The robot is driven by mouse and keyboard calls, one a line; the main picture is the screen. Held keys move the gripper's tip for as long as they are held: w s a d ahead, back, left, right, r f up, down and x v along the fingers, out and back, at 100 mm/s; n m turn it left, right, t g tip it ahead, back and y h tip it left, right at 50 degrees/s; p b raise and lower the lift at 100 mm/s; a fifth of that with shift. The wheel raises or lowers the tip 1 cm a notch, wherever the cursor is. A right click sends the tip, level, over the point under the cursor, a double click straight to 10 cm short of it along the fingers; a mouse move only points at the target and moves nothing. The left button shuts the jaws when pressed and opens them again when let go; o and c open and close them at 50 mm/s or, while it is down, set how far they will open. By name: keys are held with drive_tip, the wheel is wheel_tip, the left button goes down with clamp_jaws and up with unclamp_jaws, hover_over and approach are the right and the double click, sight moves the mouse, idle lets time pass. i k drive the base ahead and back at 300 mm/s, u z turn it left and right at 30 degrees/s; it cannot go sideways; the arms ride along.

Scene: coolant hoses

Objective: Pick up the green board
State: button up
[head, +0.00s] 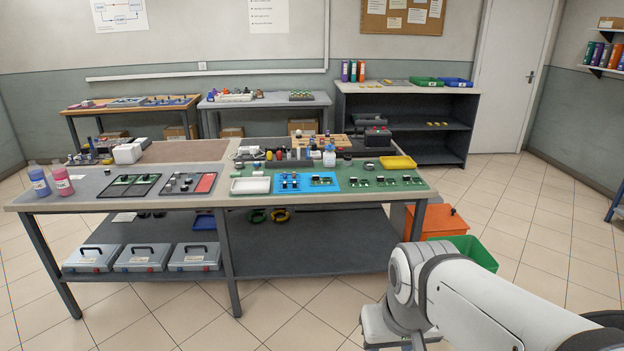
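Several small green boards with dark parts lie on the front workbench. One green board (322,181) lies on the blue mat (262,185). Others sit in a row to the right on the green mat (425,187). A green piece (124,181) also shows in a black frame at the left. The frames do not show which one the task means. My arm reaches in from the lower right, in front of the bench and apart from the boards. The fingers of my gripper are not visible.
The bench holds a white tray (250,186), a yellow tray (397,163), bottles (62,180) and a white jar (329,157). An orange box (436,220) and a green bin (470,250) stand at its right end. The tiled floor in front is clear.

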sight(316, 179)
drive_tip(key=u, duration=0.3)
drive_tip(key=i, duration=0.7)
drive_tip(key=u, duration=0.35)
drive_tip(key=i, duration=1.65)
drive_tip(key=z, duration=0.55)
drive_tip(key=i, duration=0.75)
drive_tip(key=z, duration=0.6)
drive_tip(key=k, duration=0.85)
drive_tip(key=z, duration=0.2)
drive_tip(key=i, duration=0.85)
drive_tip(key=u, duration=0.1)
